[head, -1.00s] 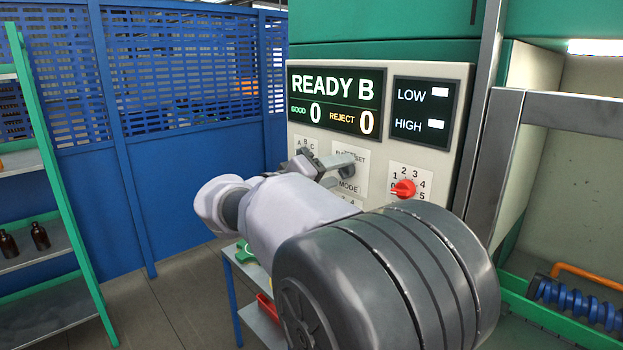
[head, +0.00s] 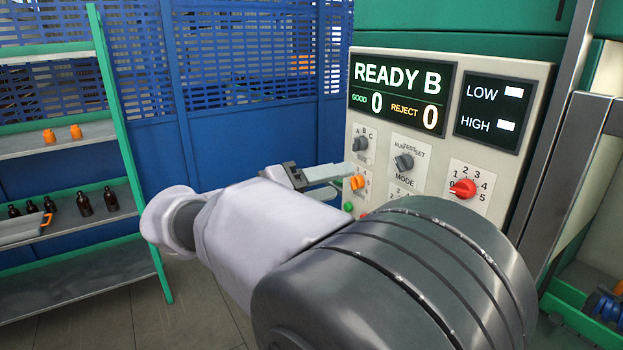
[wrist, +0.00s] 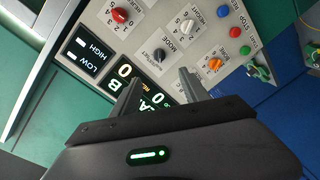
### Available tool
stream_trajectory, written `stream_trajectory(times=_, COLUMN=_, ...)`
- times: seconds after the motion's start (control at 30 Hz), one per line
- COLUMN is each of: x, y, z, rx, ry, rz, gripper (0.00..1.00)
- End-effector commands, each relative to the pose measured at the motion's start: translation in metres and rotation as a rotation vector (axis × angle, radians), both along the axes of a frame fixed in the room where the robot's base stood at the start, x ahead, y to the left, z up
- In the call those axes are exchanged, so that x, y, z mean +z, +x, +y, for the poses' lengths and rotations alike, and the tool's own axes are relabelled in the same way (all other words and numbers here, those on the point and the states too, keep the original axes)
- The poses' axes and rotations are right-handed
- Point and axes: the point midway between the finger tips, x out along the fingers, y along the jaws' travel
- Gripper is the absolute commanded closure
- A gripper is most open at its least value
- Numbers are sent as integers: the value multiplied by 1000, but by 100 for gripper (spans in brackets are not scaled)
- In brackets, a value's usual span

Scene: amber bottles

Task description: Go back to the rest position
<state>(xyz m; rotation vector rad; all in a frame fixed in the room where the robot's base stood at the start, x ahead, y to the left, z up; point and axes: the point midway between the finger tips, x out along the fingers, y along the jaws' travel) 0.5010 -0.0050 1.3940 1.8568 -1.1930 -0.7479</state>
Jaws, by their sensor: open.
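My gripper (head: 345,182) is in front of the control panel (head: 425,175), its fingers apart and empty. In the head view one fingertip overlaps the orange knob (head: 358,183). In the wrist view the fingers (wrist: 158,90) point toward the panel, and the orange knob (wrist: 215,64) shows beyond the right finger, apart from it in the picture. The black MODE knob (head: 404,162) is right of the fingers in the head view. The display (head: 400,95) reads READY B, GOOD 0, REJECT 0. My forearm hides the panel's lower part.
The red knob (head: 463,188) and black SIZE knob (head: 360,144) are also on the panel. A green-framed shelf (head: 75,235) with brown bottles (head: 83,204) and orange items (head: 76,131) stands left. A blue mesh fence (head: 240,60) is behind. Grey floor (head: 190,310) shows between shelf and panel.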

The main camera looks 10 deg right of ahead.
Motion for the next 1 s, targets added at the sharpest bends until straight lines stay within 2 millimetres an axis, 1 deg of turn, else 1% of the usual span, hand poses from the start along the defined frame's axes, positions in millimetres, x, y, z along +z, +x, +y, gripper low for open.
stream_trajectory(times=0.07, x=-13, y=-15, z=-19, rx=-22, ry=59, rz=56, gripper=47)
stream_trajectory(times=0.13, x=-45, y=-47, z=-48, rx=-55, ry=195, rz=168, gripper=47)
stream_trajectory(times=0.17, x=-64, y=-67, z=-61, rx=-64, ry=278, rz=224, gripper=47)
stream_trajectory(times=0.2, x=-93, y=-97, z=-72, rx=-68, ry=412, rz=294, gripper=47)
stream_trajectory(times=0.23, x=-117, y=-121, z=-76, rx=-64, ry=522, rz=338, gripper=47)
stream_trajectory(times=0.27, x=-140, y=-144, z=-75, rx=-52, ry=639, rz=368, gripper=47)
stream_trajectory(times=0.3, x=-170, y=-174, z=-66, rx=-27, ry=805, rz=385, gripper=47)
stream_trajectory(times=0.37, x=-206, y=-208, z=-42, rx=28, ry=1040, rz=365, gripper=47)
stream_trajectory(times=0.4, x=-222, y=-224, z=-23, rx=68, ry=1177, rz=322, gripper=47)
stream_trajectory(times=0.43, x=-231, y=-232, z=-10, rx=98, ry=1266, rz=282, gripper=47)
stream_trajectory(times=0.5, x=-243, y=-242, z=16, rx=158, ry=1428, rz=178, gripper=47)
stream_trajectory(times=0.6, x=-246, y=-245, z=36, rx=211, ry=1557, rz=58, gripper=47)
stream_trajectory(times=0.7, x=-245, y=-245, z=43, rx=229, ry=1603, rz=8, gripper=47)
stream_trajectory(times=1.0, x=-243, y=-244, z=44, rx=230, ry=1607, rz=8, gripper=47)
